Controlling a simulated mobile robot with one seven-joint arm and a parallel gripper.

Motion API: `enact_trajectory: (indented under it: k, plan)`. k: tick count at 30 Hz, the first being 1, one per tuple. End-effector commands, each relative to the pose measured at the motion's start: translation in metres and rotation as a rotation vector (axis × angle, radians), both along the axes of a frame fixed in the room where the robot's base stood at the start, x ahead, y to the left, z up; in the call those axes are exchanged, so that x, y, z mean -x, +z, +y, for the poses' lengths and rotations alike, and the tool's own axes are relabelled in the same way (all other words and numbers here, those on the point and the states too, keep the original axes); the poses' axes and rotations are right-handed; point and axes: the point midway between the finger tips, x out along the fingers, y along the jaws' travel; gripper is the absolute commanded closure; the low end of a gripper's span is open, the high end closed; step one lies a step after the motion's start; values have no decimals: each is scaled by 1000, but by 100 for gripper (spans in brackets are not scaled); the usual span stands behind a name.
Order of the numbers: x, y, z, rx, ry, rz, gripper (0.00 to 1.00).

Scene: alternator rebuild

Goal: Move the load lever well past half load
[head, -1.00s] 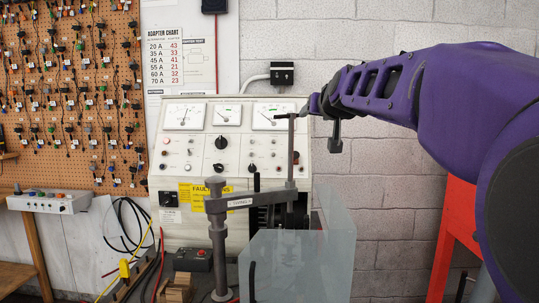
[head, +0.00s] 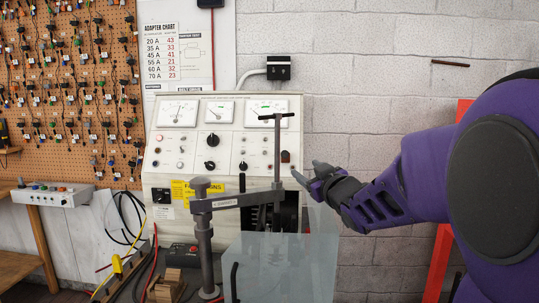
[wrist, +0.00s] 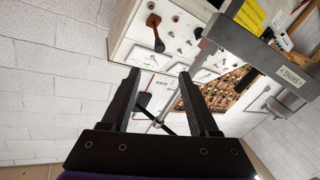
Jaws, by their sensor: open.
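A short lever with a dark brown grip (head: 285,157) sits at the right side of the test bench's sloped panel (head: 260,140). It appears to be the load lever, though I cannot read its label. In the wrist view the lever (wrist: 156,35) stands out from the panel, beyond my fingertips. My gripper (head: 308,174) is open and empty just right of the panel's right edge, a little below the lever and apart from it. In the wrist view my gripper's two fingers (wrist: 160,76) are spread with nothing between them.
A swing arm (head: 235,201) on a thick post crosses in front of the bench and carries an upright T-handled screw (head: 277,140) close left of my gripper. A clear guard (head: 280,265) stands below.

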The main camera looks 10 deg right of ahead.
Motion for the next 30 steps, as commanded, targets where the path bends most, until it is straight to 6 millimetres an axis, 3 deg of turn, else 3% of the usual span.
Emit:
enact_trajectory:
  k: [21, 30]
  plan:
    - [-137, 0, 25, -1, -1, 1, 39]
    - [-163, 0, 29, 0, -2, 0, 39]
